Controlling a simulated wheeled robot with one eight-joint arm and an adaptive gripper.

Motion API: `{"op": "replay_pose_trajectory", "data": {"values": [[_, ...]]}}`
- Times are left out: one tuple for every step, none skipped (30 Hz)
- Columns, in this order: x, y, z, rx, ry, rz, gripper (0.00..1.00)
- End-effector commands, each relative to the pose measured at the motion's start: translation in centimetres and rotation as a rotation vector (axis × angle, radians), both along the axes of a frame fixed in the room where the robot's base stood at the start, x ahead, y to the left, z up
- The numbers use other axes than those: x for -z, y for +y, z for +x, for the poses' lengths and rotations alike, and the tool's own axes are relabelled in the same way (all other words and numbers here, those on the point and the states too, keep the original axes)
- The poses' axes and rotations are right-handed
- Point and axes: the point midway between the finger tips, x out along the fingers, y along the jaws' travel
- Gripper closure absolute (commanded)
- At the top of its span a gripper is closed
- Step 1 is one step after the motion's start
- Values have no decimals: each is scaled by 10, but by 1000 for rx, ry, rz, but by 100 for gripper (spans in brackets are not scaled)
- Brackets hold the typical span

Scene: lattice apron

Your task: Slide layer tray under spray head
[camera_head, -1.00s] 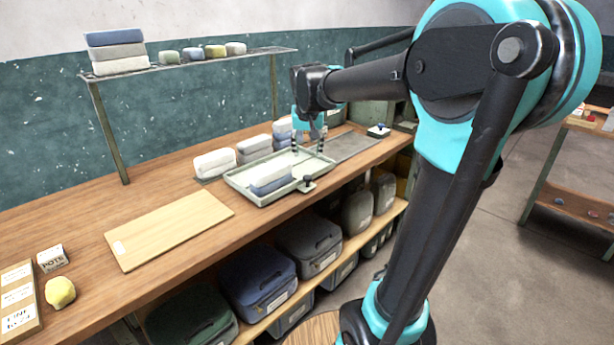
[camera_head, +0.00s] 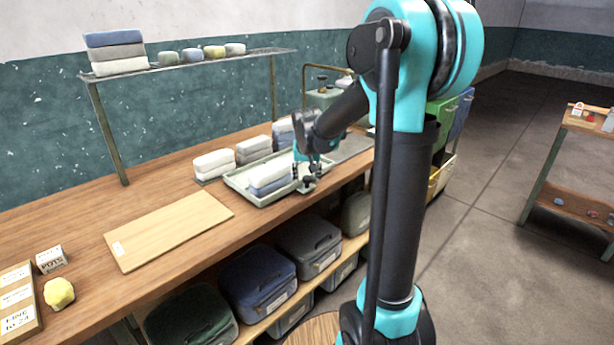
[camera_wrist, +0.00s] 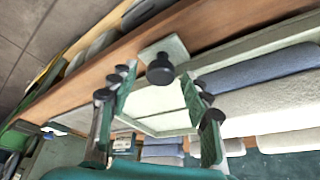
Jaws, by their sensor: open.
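The layer tray (camera_head: 243,194) is shallow, pale green and lies on the bench, with a blue and white folded stack (camera_head: 270,177) inside. A black knob (camera_wrist: 160,70) stands on a tab at the tray's edge in the wrist view. My gripper (camera_head: 311,178) is at the tray's front right corner, low over the bench. In the wrist view my gripper (camera_wrist: 161,85) is open, its fingers on either side of the knob, with no clear contact. I cannot make out a spray head; a pale green housing (camera_head: 322,98) stands behind my arm.
Folded stacks (camera_head: 214,163) stand behind the tray, and a grey plate (camera_head: 352,146) lies right of it. A wooden board (camera_head: 168,230) is at left. Bins (camera_head: 262,285) sit below the bench. A wall shelf (camera_head: 190,65) holds more stacks.

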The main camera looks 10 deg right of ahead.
Motion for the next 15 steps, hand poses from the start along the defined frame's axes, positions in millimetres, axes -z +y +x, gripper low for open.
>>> {"op": "replay_pose_trajectory", "data": {"values": [[0,0,0,0,0,0,52],[0,0,0,0,0,0,52],[0,0,0,0,0,0,52],[0,0,0,0,0,0,53],[0,0,0,0,0,0,57],[0,0,0,0,0,0,62],[0,0,0,0,0,0,66],[0,0,0,0,0,0,69],[0,0,0,0,0,0,74],[0,0,0,0,0,0,78],[0,0,0,0,0,0,82],[0,0,0,0,0,0,87],[0,0,0,0,0,0,90],[0,0,0,0,0,0,94],[0,0,0,0,0,0,99]]}}
